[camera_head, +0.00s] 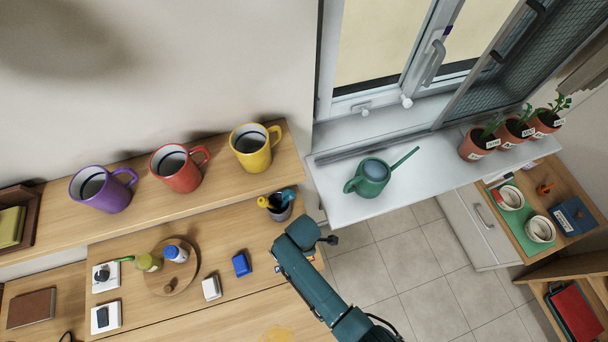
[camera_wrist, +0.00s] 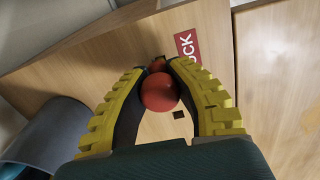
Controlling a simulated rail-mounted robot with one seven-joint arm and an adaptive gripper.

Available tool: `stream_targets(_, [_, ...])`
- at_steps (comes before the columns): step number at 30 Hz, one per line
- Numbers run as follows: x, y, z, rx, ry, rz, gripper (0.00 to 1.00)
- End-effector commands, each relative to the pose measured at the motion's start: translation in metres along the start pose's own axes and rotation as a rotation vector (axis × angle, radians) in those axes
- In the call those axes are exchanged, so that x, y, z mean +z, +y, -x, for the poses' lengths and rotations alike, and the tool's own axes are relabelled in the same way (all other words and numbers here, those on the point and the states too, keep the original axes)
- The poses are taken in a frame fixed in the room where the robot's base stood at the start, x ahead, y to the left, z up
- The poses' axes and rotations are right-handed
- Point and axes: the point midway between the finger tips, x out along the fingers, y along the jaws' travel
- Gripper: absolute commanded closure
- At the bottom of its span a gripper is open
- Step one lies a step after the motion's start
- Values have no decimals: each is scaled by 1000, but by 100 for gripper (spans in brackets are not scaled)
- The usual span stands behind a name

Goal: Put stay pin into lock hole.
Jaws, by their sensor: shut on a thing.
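The stay pin (camera_wrist: 159,93) shows in the wrist view as a round red knob, with a smaller red part beyond it near the fingertips. My gripper (camera_wrist: 161,67) has two yellow ribbed fingers with dark inner pads, shut on the pin. A small dark square spot (camera_wrist: 179,114), which looks like the lock hole, is in the wooden panel just right of and below the knob. A red label (camera_wrist: 188,45) with white letters ending in "CK" is on the panel, partly behind the right finger. The pin's far end is hidden. In the head view my arm hides the gripper and pin.
A grey cup (camera_wrist: 52,135) stands close left of my gripper; in the head view the cup (camera_head: 279,206) holds yellow and blue items. Mugs (camera_head: 250,150) line the shelf.

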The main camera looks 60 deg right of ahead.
Motion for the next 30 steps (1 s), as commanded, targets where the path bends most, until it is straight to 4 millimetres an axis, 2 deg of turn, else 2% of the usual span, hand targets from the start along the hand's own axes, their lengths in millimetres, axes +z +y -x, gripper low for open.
stream_targets(25, [0, 0, -22, 0, 0, 0, 100])
stream_targets(26, [0, 0, -22, 1, 0, 0, 79])
stream_targets(30, [0, 0, -21, 1, 0, 0, 52])
